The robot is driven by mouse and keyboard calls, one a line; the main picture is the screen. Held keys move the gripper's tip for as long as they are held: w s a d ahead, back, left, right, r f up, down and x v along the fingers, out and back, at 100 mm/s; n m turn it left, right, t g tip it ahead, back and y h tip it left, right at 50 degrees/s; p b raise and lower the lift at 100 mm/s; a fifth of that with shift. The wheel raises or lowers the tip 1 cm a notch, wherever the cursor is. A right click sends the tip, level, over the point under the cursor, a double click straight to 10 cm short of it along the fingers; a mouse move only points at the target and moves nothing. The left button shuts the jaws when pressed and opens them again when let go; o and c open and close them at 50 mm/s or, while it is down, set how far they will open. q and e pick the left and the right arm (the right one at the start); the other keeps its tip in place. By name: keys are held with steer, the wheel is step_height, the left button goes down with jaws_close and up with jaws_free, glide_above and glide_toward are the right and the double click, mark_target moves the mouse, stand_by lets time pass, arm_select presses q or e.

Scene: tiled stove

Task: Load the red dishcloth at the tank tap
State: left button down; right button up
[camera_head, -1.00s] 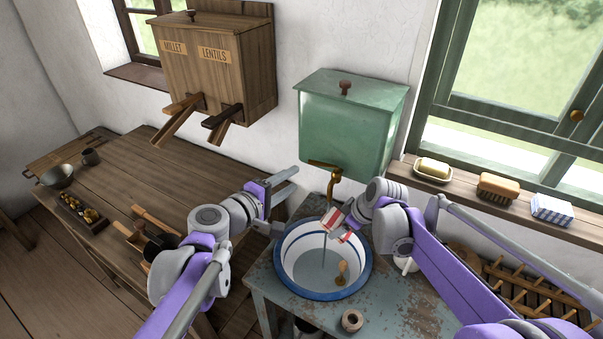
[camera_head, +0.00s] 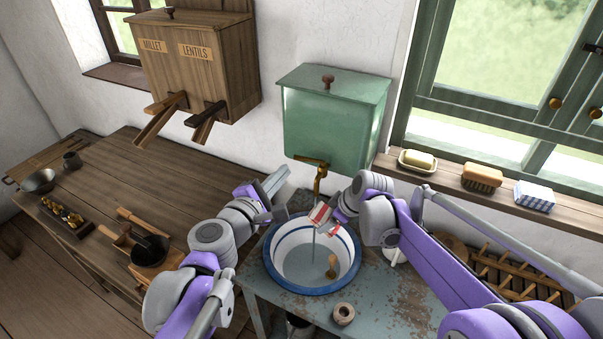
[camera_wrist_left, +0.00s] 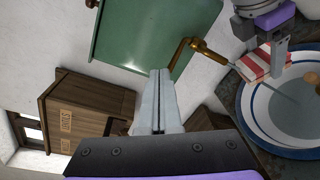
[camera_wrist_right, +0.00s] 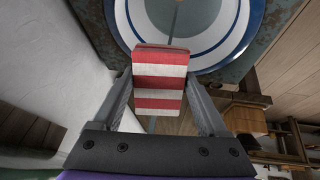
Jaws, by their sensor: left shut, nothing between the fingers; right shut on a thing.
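The red-and-white striped dishcloth (camera_head: 320,214) is a small folded block in my right gripper (camera_head: 333,211). It is just below the brass tap (camera_head: 319,180) of the green tank (camera_head: 335,125), over the basin (camera_head: 345,278). A thin stream runs down from the cloth area into the basin. The right wrist view shows the cloth (camera_wrist_right: 160,80) between both fingers (camera_wrist_right: 160,90). My left gripper (camera_head: 278,182) is shut and empty, left of the tap. In the left wrist view its fingertips (camera_wrist_left: 160,72) appear near the tap handle (camera_wrist_left: 178,52); contact cannot be told.
The basin stands on a worn blue-grey table (camera_head: 400,300) with a small ring-shaped object (camera_head: 344,314). Soap (camera_head: 418,159), a brush (camera_head: 482,176) and a folded blue-checked cloth (camera_head: 534,196) line the sill. A wooden dispenser (camera_head: 195,70) hangs left above a wooden counter (camera_head: 130,180).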

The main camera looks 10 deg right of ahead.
arm_select(q)
steer(key=s+d+n+t+y, duration=0.1)
steer(key=s+n+y, duration=0.25)
steer(key=n, duration=1.15)
glide_toward(299, 158)
steer(key=shift+y, duration=0.45)
steer(key=x, duration=0.3)
steer(key=d+x, duration=0.1)
steer(key=x, duration=0.2)
steer(key=shift+w+d+f, duration=0.15)
steer(key=shift+d, duration=0.1)
steer(key=shift+w+a, duration=0.15)
steer(key=shift+w, duration=0.85)
steer(key=shift+s, duration=0.1)
arm_select(e)
steer(key=shift+s, duration=0.1)
